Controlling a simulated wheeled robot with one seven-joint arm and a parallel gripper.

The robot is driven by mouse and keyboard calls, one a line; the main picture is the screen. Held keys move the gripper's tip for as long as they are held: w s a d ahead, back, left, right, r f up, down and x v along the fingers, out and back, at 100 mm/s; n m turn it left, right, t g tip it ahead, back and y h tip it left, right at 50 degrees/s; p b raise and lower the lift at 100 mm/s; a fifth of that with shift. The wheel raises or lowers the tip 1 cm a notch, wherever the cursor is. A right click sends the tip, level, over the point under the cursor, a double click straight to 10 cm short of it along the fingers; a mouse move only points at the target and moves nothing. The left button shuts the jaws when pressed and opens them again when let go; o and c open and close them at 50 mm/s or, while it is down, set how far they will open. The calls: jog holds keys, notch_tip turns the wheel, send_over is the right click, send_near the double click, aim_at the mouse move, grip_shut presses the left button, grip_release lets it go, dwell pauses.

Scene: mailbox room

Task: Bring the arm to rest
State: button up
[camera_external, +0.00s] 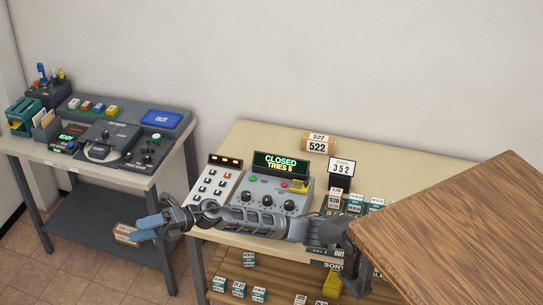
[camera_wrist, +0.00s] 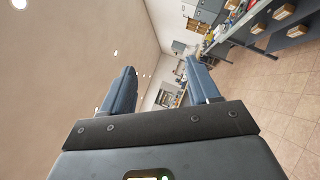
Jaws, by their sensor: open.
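My arm stretches leftward across the front of the beige table (camera_external: 235,140) in the external view. My gripper (camera_external: 143,229) is at its left end, beyond the table's front left corner, with its blue fingers pointing left. In the wrist view the two fingers of my gripper (camera_wrist: 158,78) stand well apart with only distant room between them. The gripper is open and empty. A small brown box with a white label (camera_external: 124,235) shows by the fingertips in the external view; whether it touches them I cannot tell.
A console reading "CLOSED TRIES 5" (camera_external: 280,163) and a keypad (camera_external: 213,187) stand close behind my arm. A parcel marked 522 (camera_external: 317,147) lies at the back. A grey side table (camera_external: 150,180) holds more devices at left. A wooden top (camera_external: 470,220) fills the right.

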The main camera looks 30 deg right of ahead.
notch_tip(320, 180, down, 19)
jog(key=w+a+m+t, duration=0.1)
jog(key=w+m+t, duration=0.1)
jog(key=m+t, duration=1)
jog(key=s+d+f+m+t+h+p, duration=0.1)
jog(key=d+f+m, duration=0.4)
jog(key=d, duration=0.4)
jog(key=s+d+f+m+t, duration=0.2)
jog(key=d+f+m, duration=0.2)
jog(key=d+f, duration=0.4)
jog(key=s+d+m+t+h+p, duration=0.1)
jog(key=s+d+m+t+h, duration=0.15)
jog(key=d, duration=0.55)
jog(key=s+d+m+t+h+p, duration=0.1)
jog(key=s+d+m+t+h, duration=0.2)
jog(key=d, duration=0.6)
jog(key=s+d+r+m+h+p, duration=0.1)
jog(key=s+d+m+h+p, duration=0.1)
jog(key=s+d+m+h, duration=0.2)
jog(key=s+d+m+g+h+p, duration=0.1)
jog(key=s+d+m+h+p, duration=0.2)
jog(key=s+d, duration=0.7)
jog(key=s+d+r+m+h+p, duration=0.1)
jog(key=s+d+m+h+p, duration=0.2)
jog(key=d, duration=1.7)
jog(key=s+m+h, duration=0.4)
jog(key=s+m, duration=0.1)
jog(key=m, duration=0.1)
jog(key=shift+d+r+m+g, duration=0.3)
jog(key=shift+d+m+g, duration=0.05)
